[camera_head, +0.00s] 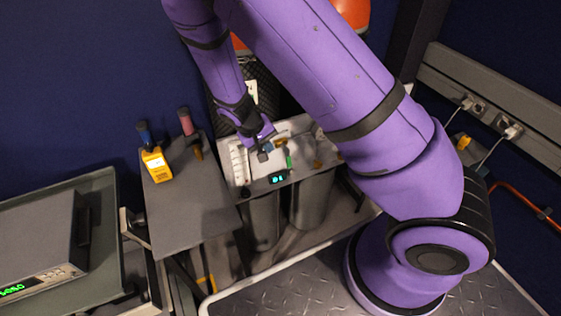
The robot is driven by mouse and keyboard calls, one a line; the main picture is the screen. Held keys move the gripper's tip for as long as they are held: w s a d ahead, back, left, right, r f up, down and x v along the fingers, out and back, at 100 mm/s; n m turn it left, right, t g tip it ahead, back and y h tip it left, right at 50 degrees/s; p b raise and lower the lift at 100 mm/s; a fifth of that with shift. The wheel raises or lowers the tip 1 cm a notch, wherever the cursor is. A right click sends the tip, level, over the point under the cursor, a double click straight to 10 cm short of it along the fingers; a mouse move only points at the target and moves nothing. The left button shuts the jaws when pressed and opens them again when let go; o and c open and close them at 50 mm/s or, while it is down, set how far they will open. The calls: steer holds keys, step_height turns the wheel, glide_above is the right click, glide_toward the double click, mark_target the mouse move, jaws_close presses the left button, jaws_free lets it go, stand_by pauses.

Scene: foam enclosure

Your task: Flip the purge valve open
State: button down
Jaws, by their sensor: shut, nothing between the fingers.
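A pale panel (238,172) sits above two grey cylinders, with a small lit display (278,178) on its front edge. Small fittings stand on it: a green piece (289,161), a brass-coloured part (317,163) and a small blue part right by the fingers. Which of them is the purge valve is too small to tell. My gripper (262,154) is shut and empty, pointing down over the middle of the panel, close to the blue part. Whether it touches that part cannot be told. My gripper and wrist hide some of the panel behind them.
Left of the panel, a grey side table (190,205) holds a yellow handheld meter (156,164) and two tools with blue and red handles. A grey instrument (40,245) stands at far left. A wall rail with sockets (500,105) is at right. My arm covers the upper middle.

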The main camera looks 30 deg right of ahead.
mark_target(286, 155)
steer(key=shift+f, duration=0.1)
steer(key=x, duration=1)
steer(key=shift+s+d, duration=0.1)
stand_by(0.5)
steer(key=shift+d+h, duration=0.2)
steer(key=shift+h, duration=0.6)
